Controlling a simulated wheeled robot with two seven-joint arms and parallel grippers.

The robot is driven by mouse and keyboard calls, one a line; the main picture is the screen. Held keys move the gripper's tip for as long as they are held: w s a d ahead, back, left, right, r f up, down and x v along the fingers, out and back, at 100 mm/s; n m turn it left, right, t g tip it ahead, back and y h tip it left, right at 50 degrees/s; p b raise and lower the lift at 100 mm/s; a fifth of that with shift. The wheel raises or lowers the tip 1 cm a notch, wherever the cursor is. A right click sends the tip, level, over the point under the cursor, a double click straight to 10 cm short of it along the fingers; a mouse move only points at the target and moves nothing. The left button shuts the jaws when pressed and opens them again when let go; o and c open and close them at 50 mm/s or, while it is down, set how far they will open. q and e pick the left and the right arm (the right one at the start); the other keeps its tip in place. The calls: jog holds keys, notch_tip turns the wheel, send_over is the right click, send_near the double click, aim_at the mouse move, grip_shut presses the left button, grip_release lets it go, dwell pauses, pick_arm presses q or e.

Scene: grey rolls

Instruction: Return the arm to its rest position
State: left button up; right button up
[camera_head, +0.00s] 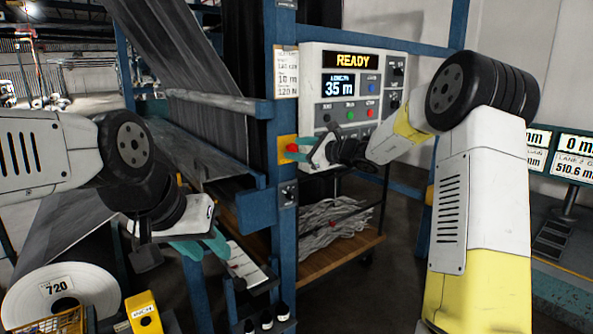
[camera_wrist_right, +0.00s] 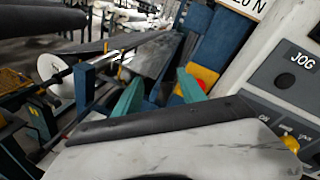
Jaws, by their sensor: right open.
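My right arm (camera_head: 478,190) reaches in from the right and bends left past the control panel. Its right gripper (camera_head: 297,154) is at the red button (camera_head: 291,148) on a yellow plate on the blue post. In the right wrist view the gripper (camera_wrist_right: 160,90) is open, with its two teal fingers apart and nothing between them. The red button (camera_wrist_right: 203,86) shows just beyond the right-hand finger; I cannot tell whether they touch. My left gripper (camera_head: 205,246) hangs low at the left, its teal fingers apart and empty.
The control panel (camera_head: 372,62) reads READY and 35 m. Blue posts (camera_head: 283,228) and a wooden-shelved rack (camera_head: 335,248) stand close to the right arm. A large roll (camera_head: 58,300) marked 720 and a yellow box (camera_head: 144,314) are at lower left. Display screens (camera_head: 573,165) stand at right.

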jog(key=s+r+n+g+h, duration=0.1)
jog(key=s+n+g+h, duration=0.35)
jog(key=s+n, duration=1.5)
jog(key=s+d+f+h, duration=0.1)
jog(key=s+d, duration=0.3)
jog(key=s, duration=0.4)
jog(key=s+d+f+h, duration=0.2)
jog(key=s+d+f, duration=0.1)
jog(key=s, duration=0.4)
jog(key=s+d+f+n+h, duration=0.1)
jog(key=s+d+f+h, duration=0.1)
jog(key=s+d, duration=0.3)
jog(key=s, duration=0.3)
jog(key=shift+s+d+f+g, duration=0.2)
jog(key=shift+s+d+g, duration=0.15)
jog(key=shift+h, duration=0.25)
